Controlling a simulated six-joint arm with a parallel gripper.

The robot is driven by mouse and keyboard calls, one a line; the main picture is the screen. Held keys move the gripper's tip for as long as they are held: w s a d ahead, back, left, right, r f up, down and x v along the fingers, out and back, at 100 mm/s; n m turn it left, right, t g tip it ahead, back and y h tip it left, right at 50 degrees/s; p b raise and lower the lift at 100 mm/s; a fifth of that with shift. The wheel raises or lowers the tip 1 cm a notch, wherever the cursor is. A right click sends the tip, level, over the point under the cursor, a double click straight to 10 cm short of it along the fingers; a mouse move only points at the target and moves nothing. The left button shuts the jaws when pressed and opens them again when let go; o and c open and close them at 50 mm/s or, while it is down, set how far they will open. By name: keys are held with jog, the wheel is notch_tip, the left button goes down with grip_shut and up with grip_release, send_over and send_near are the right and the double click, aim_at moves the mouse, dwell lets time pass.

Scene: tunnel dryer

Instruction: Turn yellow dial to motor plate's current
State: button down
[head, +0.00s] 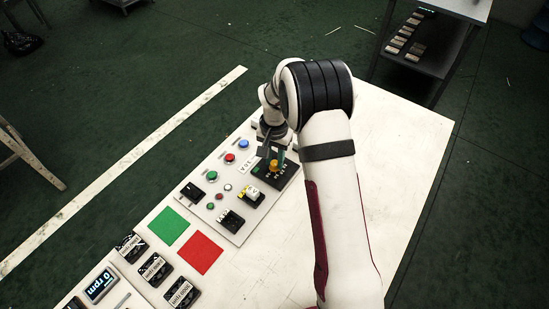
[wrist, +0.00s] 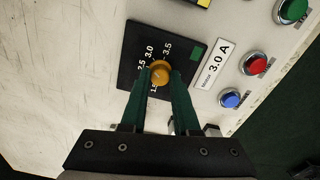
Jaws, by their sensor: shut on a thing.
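The yellow dial (wrist: 160,73) sits on a black scale plate (wrist: 130,57) on the white panel. The marks 3.5, 3.0, 2.5 and 1.5 show around it; my left finger covers part of the scale. I cannot tell which mark the dial points to. The white motor plate (wrist: 209,68) reads "Motor 3.0 A" beside the scale plate. My gripper (wrist: 159,76) is shut on the yellow dial, one green finger on each side. In the head view the dial (head: 273,167) shows small below my gripper (head: 273,159).
A blue button (wrist: 231,98), a red button (wrist: 255,64) and a green button (wrist: 291,11) stand beyond the motor plate. In the head view, a black switch (head: 231,219), a green square (head: 169,226) and a red square (head: 200,253) lie nearer. The table's right side is clear.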

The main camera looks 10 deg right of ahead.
aim_at(274, 163)
jog(key=shift+m, duration=1.1)
jog(key=c, duration=0.7)
grip_release()
jog(key=shift+o, duration=0.2)
notch_tip(274, 163, up, 16)
jog(key=shift+f, duration=0.1)
